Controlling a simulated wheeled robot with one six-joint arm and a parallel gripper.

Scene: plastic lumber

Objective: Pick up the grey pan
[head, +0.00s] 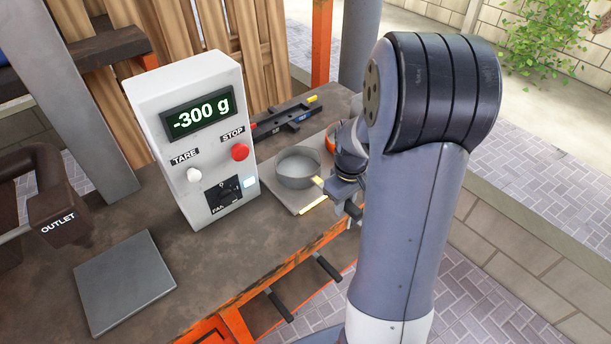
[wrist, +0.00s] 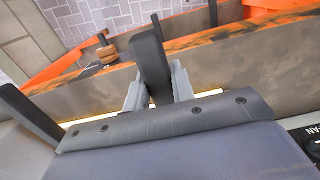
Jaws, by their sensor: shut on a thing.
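The round grey pan (head: 298,167) shows in the head view to the right of the scale, over a flat grey plate (head: 276,190). My gripper (head: 328,184) is at the right side of the pan and is shut at its edge. The arm hides part of this contact. I cannot tell whether the pan rests on the plate or is slightly above it. In the wrist view, the jaws (wrist: 158,88) are close together around a dark upright bar, and the round pan is not clearly seen.
The white scale (head: 205,135) reads -300 g and stands close left of the pan. An empty grey square plate (head: 125,282) lies in front of it. A dark outlet (head: 55,215) is at left. Black handles (head: 328,268) stick out from the workbench's front edge.

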